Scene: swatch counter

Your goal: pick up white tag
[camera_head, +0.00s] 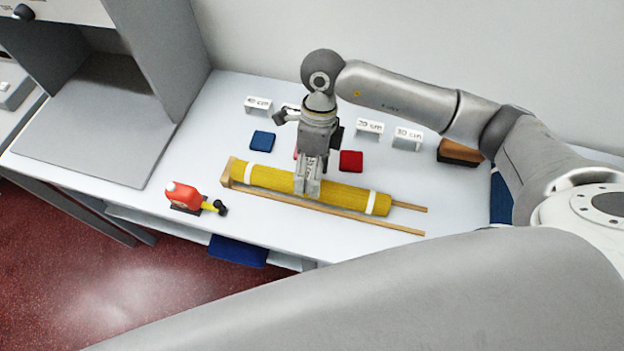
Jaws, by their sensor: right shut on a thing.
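A yellow fabric roll (346,196) with white bands lies in a wooden cradle (392,229) on the white counter. My right gripper (307,190) points down over the middle of the roll, its fingertips at the roll's top. It is shut on a small pale piece that appears to be the white tag; the fingers largely cover it, so its shape and whether it touches the roll cannot be told. My left gripper is not in view.
Blue (262,141) and red (351,161) swatches lie behind the roll, before several white length signs (369,127). A brown-and-black block (460,152) sits at right. A grey cabinet (150,60) stands at left.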

